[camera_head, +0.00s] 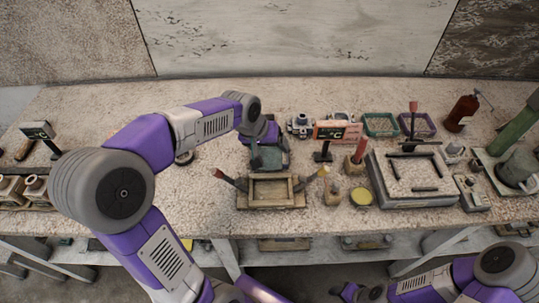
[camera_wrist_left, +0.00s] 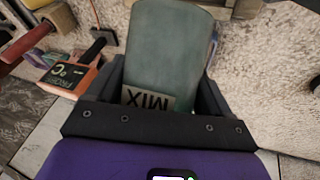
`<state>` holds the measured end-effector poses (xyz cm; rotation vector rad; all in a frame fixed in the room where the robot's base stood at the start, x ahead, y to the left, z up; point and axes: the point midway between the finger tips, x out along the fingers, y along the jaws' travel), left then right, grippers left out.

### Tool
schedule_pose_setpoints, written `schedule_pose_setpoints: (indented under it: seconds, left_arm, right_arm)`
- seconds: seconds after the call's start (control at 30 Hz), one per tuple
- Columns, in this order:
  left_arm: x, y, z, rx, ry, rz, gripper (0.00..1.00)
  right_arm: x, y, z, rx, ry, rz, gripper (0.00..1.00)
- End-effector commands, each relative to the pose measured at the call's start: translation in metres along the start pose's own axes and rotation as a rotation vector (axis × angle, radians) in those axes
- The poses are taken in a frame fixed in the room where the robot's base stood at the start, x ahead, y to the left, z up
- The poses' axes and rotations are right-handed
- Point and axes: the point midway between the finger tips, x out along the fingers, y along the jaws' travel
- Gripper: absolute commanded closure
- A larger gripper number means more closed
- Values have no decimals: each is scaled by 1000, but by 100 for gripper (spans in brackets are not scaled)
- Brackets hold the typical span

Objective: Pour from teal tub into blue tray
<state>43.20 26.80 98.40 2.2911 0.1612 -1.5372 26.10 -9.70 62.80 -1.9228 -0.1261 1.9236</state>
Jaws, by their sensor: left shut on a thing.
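The teal tub (camera_head: 275,157) is in my left gripper (camera_head: 258,150), over the table behind a pale wooden tray. In the left wrist view the tub (camera_wrist_left: 168,45) fills the space between the dark fingers of the left gripper (camera_wrist_left: 163,80), with a MIX label on its near side. The gripper is shut on it. What is inside the tub cannot be seen. I cannot make out a blue tray in either view. My right gripper (camera_head: 348,291) shows only partly at the bottom edge, below the table; its jaws are unclear.
The wooden tray (camera_head: 270,205) stands at the front edge. To its right are a yellow disc (camera_head: 361,196), a sign (camera_head: 338,131) and a large slab (camera_head: 405,200). Green (camera_head: 380,125) and purple (camera_head: 417,124) baskets and a red bottle (camera_head: 461,113) stand behind. Table left of the tub is fairly clear.

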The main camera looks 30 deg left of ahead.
Motion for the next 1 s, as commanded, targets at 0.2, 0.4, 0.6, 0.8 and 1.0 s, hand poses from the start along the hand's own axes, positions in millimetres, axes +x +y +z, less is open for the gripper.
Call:
schedule_pose_setpoints:
  seconds: [0.2,0.4,0.6,0.8,1.0]
  left_arm:
    - [-18,6,-6,52,171,-15,78]
    - [-35,10,-12,92,301,-30,78]
    - [-46,13,-17,115,379,-41,78]
    - [-52,14,-20,131,434,-48,78]
    - [-70,17,-29,186,611,-72,78]
  right_arm:
    - [28,10,-1,0,0,0,45]
    - [50,19,-2,0,0,0,45]
    - [64,24,-3,0,0,0,45]
    - [72,27,-3,0,0,0,45]
    - [78,29,-3,0,0,0,45]
